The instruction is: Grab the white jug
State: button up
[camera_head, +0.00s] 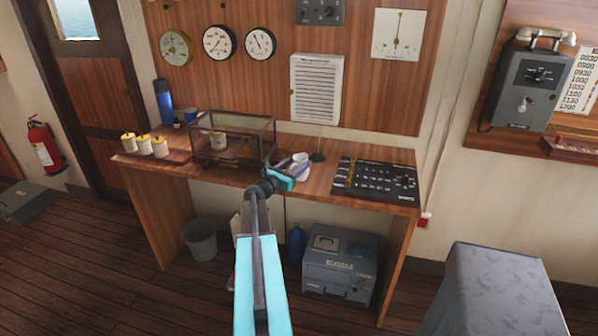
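A small white vessel (300,161), possibly the white jug, stands on the wooden desk (325,174) right of the glass case. My gripper (296,170) is at the desk's front edge, with its tip right beside or in front of this vessel. I cannot tell whether they touch or whether the fingers are open. Another white object (235,224) shows under the desk, mostly hidden behind my arm; its shape is unclear.
A glass case (232,143) stands close left of my gripper, with cream-coloured rolls (144,144) farther left. A black panel (376,180) lies at right. Under the desk are a bin (200,240), a blue bottle (297,243) and a grey box (340,268). A grey block (500,290) stands at front right.

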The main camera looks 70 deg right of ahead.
jog(key=c, duration=0.4)
jog(key=shift+r, duration=0.35)
jog(key=shift+r+b, duration=0.7)
jog(key=shift+r, duration=0.7)
jog(key=s+a, duration=0.2)
jog(key=a, duration=0.2)
jog(key=s+a+r+b, duration=0.1)
jog(key=s+a, duration=0.1)
jog(key=a, duration=0.2)
jog(key=s+a, duration=0.2)
jog(key=a, duration=0.2)
jog(key=shift+s+a+r+b, duration=0.2)
jog(key=shift+s+r+b, duration=0.1)
jog(key=shift+b, duration=0.1)
jog(key=shift+a, duration=0.1)
jog(key=shift+s+a+p, duration=0.25)
jog(key=shift+a+p, duration=0.15)
jog(key=shift+p, duration=0.6)
jog(key=shift+s+a+p, duration=0.15)
jog(key=shift+a+p, duration=0.2)
jog(key=shift+p, duration=0.25)
